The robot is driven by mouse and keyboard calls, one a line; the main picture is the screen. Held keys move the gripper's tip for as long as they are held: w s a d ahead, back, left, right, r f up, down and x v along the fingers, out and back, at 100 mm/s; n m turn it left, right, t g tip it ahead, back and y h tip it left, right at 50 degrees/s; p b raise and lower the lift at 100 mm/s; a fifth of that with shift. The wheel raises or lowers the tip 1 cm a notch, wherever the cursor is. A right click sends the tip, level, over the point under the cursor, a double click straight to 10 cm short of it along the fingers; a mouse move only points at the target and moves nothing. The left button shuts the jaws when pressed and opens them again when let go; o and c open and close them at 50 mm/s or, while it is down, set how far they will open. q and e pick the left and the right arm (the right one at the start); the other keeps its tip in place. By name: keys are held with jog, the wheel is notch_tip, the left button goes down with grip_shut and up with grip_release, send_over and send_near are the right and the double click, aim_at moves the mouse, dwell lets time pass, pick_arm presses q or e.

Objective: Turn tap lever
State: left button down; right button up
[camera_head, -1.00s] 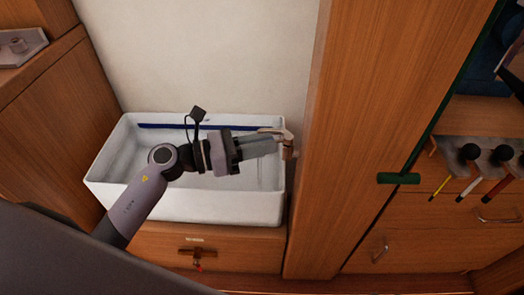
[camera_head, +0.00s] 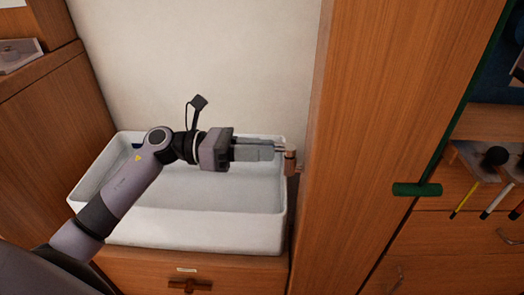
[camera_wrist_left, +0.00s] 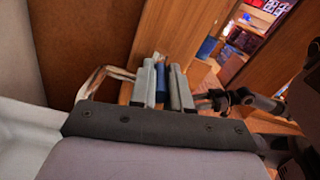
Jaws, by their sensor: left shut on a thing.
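The tap (camera_head: 291,160) shows as a small copper-coloured piece at the right end of the white sink, beside the wooden panel. My left gripper (camera_head: 277,150) reaches over the sink from the left, with its fingertips at the tap. It is shut on the tap lever, which the fingers mostly hide in the head view. In the left wrist view, a blue piece (camera_wrist_left: 163,82) shows between the two grey fingers; I cannot tell whether it is part of the lever. A pale metal tube (camera_wrist_left: 98,82), seemingly the spout, bends beside the left finger.
The white sink basin (camera_head: 200,228) lies under my left arm. The tall wooden panel (camera_head: 375,110) stands close to the right of the tap. A green bar (camera_head: 417,189) and a rack with several handled tools (camera_head: 475,160) are farther right.

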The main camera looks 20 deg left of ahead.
pick_arm(q)
jog(key=c, duration=1.1)
grip_release()
jog(key=v, duration=0.7)
jog(key=shift+a+r, duration=0.1)
